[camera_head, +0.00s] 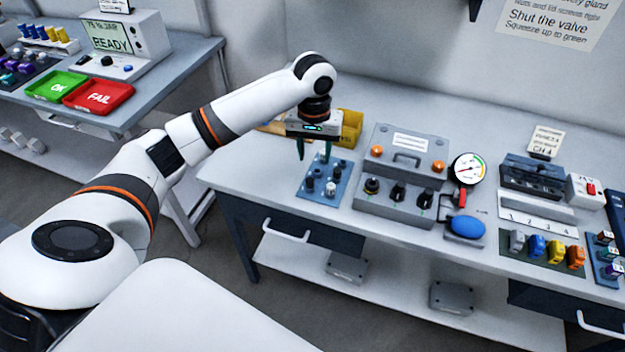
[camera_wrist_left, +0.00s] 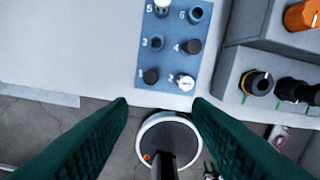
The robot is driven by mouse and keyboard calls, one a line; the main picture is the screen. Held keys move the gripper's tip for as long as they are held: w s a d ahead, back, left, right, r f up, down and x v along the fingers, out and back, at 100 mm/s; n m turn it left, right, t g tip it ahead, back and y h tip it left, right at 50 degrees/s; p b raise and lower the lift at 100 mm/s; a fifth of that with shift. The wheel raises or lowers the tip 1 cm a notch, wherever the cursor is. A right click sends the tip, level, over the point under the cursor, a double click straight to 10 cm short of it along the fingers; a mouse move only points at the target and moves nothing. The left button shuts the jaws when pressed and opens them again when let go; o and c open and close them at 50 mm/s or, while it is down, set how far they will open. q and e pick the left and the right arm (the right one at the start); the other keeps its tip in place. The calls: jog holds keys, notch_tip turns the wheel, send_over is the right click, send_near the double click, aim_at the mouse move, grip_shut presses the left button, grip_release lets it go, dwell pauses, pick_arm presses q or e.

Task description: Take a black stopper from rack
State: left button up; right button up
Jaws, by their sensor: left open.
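A blue rack (camera_head: 323,180) with numbered places stands near the front edge of the bench, left of the grey valve box. In the left wrist view the rack (camera_wrist_left: 172,62) shows a black stopper at place 1 (camera_wrist_left: 150,76) and another black stopper at place 4 (camera_wrist_left: 193,46). A white stopper (camera_wrist_left: 185,82) is at place 2, and another white one (camera_wrist_left: 162,8) is at place 5. Places 3 and 6 look dark blue; I cannot tell whether they are empty. My left gripper (camera_head: 316,157) is open and empty above the rack's back part, its green fingers pointing down.
A yellow bin (camera_head: 350,128) stands behind the gripper. The grey valve box (camera_head: 397,190) with black knobs and a gauge (camera_head: 467,169) is to the right. A side table holds green (camera_head: 56,85) and red trays (camera_head: 99,96). Bench left of the rack is clear.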

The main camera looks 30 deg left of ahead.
pick_arm(q)
jog(key=a+r, duration=0.1)
send_over(310, 180)
jog(key=shift+n, duration=0.3)
notch_tip(310, 180, down, 5)
jog(key=shift+d+f+p, duration=0.1)
jog(key=shift+p, duration=0.2)
jog(key=shift+f+p, duration=0.4)
jog(key=shift+f, duration=2.65)
jog(key=shift+c, duration=0.4)
grip_shut()
